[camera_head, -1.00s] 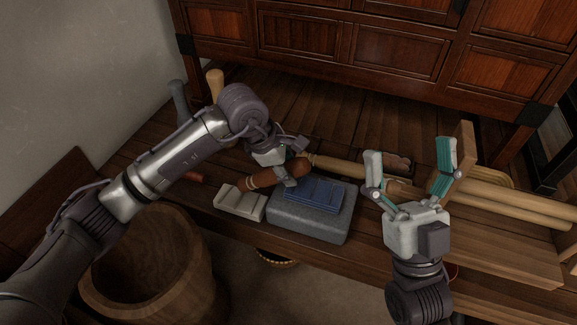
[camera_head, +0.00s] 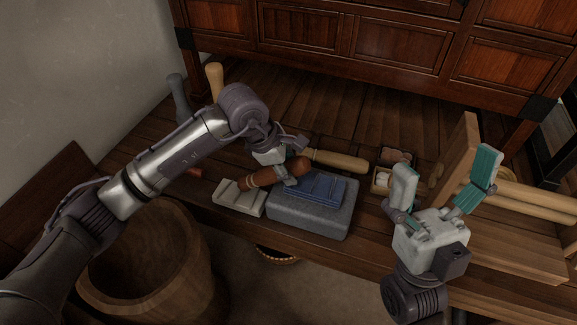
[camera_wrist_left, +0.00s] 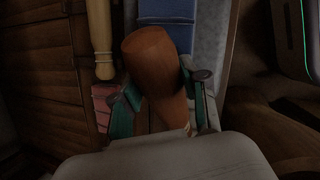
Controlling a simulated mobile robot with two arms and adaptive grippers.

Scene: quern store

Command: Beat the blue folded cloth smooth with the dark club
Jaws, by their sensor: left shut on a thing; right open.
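The blue folded cloth (camera_head: 320,191) lies on a grey stone block (camera_head: 312,220), with ridges across it. My left gripper (camera_head: 287,176) is shut on the dark club (camera_head: 262,178), which is reddish brown with pale rings. The club lies slantwise at the cloth's upper left; I cannot tell whether it touches the cloth. In the left wrist view, the club (camera_wrist_left: 150,58) is between the fingers, and the blue cloth (camera_wrist_left: 167,12) shows beyond it. My right gripper (camera_head: 447,168) is open and empty, right of the block.
A whitish folded cloth (camera_head: 238,199) lies left of the block. A pale wooden roller (camera_head: 338,161) and a small box (camera_head: 381,180) lie behind. A wooden board (camera_head: 455,150) stands by my right gripper. A wooden tub (camera_head: 150,265) is at front left, a cabinet (camera_head: 350,45) behind.

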